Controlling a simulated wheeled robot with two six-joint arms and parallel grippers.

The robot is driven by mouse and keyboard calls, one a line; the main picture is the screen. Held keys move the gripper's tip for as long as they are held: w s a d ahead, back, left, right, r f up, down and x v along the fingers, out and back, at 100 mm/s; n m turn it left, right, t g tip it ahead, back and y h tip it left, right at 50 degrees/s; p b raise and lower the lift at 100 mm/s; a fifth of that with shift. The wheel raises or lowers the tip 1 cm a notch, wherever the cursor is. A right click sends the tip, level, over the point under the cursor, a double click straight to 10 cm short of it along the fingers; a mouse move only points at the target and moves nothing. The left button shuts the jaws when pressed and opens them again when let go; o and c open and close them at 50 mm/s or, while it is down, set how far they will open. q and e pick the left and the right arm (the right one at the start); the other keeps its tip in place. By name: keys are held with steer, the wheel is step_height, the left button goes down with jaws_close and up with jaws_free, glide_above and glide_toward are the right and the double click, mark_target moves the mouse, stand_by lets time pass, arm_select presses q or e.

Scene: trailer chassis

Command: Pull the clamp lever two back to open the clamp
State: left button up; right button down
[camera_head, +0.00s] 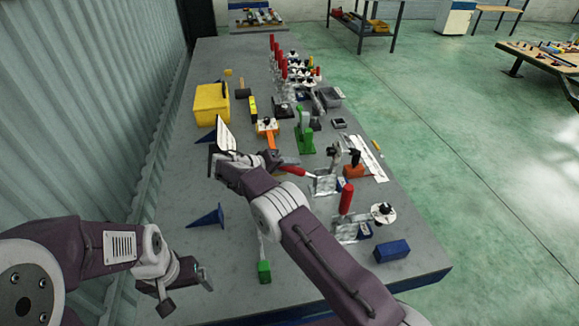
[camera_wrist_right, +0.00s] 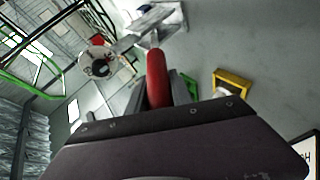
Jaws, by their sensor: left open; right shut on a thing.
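The clamp lever's red handle (camera_head: 293,170) lies low and nearly flat, pointing left from its metal clamp base (camera_head: 326,185). My right gripper (camera_head: 276,161) is shut on this handle near its left end, and the arm hides part of the grip. In the right wrist view the red handle (camera_wrist_right: 158,78) rises from between the jaws. A bar with a black tip (camera_head: 335,152) stands raised by the clamp. Another clamp in front has an upright red handle (camera_head: 346,200). My left gripper (camera_head: 187,297) is open and empty at the front left.
A blue block (camera_head: 391,251) lies at the front right corner. A yellow bin (camera_head: 211,104) is at the back left. Several more red-handled clamps stand further back.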

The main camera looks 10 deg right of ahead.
steer(key=shift+s+f, duration=0.1)
steer(key=shift+f, duration=0.05)
steer(key=c, duration=1.1)
jaws_free()
steer(key=shift+a, duration=0.1)
steer(key=shift+c, duration=0.2)
steer(key=v, duration=0.9)
